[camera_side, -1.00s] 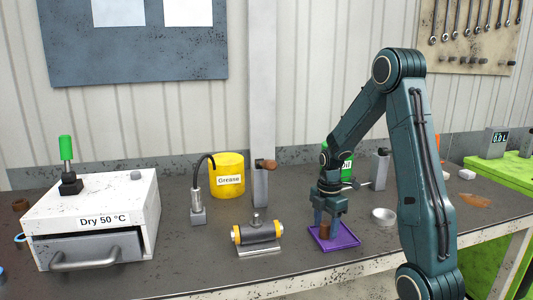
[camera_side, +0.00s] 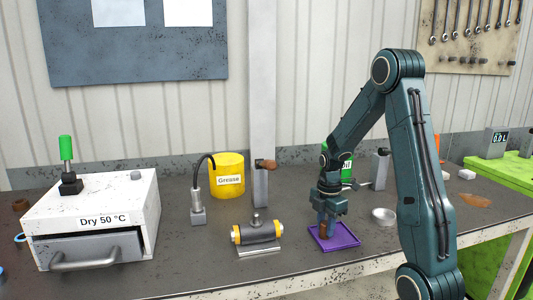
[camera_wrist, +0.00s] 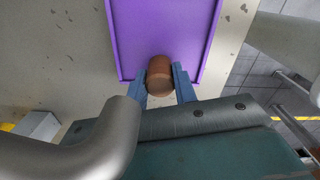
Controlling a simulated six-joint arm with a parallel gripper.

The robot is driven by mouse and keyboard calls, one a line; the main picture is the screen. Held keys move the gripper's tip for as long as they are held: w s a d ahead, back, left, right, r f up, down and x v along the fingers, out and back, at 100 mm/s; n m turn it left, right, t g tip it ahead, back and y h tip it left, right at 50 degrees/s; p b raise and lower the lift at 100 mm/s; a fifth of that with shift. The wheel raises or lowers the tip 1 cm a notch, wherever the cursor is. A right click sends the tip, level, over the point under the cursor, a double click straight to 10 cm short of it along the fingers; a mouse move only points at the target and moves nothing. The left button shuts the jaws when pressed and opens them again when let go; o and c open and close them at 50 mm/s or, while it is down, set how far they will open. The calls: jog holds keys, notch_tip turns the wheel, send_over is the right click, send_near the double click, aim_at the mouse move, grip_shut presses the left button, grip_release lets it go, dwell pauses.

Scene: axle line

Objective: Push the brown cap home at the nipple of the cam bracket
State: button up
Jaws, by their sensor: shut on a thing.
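The brown cap (camera_side: 323,230) is a small round brown piece on the purple tray (camera_side: 345,240). My gripper (camera_side: 327,228) is shut on it, low over the tray. In the wrist view the cap (camera_wrist: 159,75) sits between the two blue fingers of my gripper (camera_wrist: 162,82), at the near edge of the tray (camera_wrist: 190,40). I cannot tell surely which part is the cam bracket. A grey horizontal cylinder with yellow ends (camera_side: 257,233) on a bench stand carries a short upright stub (camera_side: 256,218), left of my gripper.
A grey post with a brown piece on top (camera_side: 260,188) stands behind the cylinder. A yellow grease tub (camera_side: 227,177) and a cabled probe (camera_side: 197,205) stand left of it. A round dish (camera_side: 383,215) lies right of the tray. A white drying oven (camera_side: 95,225) stands at far left.

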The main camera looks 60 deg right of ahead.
aim_at(325, 222)
jog(key=shift+r, duration=0.15)
notch_tip(325, 222, up, 20)
dwell(0.8)
jog(key=shift+w, duration=0.15)
dwell(0.4)
jog(key=w+a+f, duration=0.1)
jog(key=w+a, duration=0.5)
jog(key=w, duration=0.2)
jog(key=w+a+f, duration=0.2)
jog(key=w+a, duration=0.4)
jog(key=w, duration=0.2)
jog(key=shift+f, duration=0.3)
jog(key=shift+f, duration=0.2)
jog(key=shift+f, duration=2.65)
jog(key=shift+f, duration=2.15)
